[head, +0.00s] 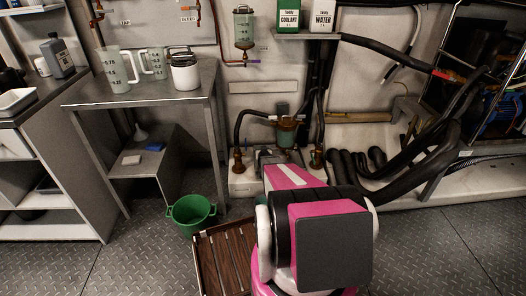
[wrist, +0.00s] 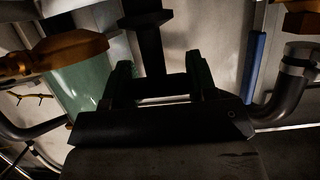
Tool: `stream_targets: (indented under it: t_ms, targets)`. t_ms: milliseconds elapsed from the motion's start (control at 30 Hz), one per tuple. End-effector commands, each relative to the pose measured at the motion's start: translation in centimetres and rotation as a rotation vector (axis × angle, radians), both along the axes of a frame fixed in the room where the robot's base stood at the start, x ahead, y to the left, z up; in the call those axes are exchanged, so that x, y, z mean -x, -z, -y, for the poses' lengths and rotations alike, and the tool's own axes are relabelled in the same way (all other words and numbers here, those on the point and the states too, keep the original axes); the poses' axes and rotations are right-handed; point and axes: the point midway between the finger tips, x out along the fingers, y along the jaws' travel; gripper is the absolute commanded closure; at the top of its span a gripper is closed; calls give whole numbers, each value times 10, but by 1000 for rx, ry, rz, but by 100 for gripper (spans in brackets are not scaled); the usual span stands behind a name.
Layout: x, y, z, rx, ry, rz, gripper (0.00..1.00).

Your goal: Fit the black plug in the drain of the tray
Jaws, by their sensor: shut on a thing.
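My gripper (wrist: 162,82) shows in the wrist view with its two dark fingers a little apart. A black piece (wrist: 148,22) with a wide head and a narrower stem reaches down between the fingers, and the gripper is shut on it; it looks like the black plug. In the head view my pink arm hides the gripper and the plug. A pale ledge (head: 241,184) under the pump parts may be the tray, but I cannot be sure. I cannot make out the drain in either view.
In the wrist view a brass fitting (wrist: 60,52) and green glass bowl (wrist: 82,88) are close at left; a blue strip (wrist: 254,66) and bent dark pipe (wrist: 285,88) are at right. In the head view a green bucket (head: 192,213) and slatted wooden piece (head: 224,260) are on the floor.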

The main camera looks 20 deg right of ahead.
Motion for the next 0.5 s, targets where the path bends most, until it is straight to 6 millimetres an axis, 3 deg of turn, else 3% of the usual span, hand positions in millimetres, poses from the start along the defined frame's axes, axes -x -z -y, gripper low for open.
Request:
stream_targets:
  t_ms: [500]
  targets:
    - [-1,43,0,0,0,-1,70]
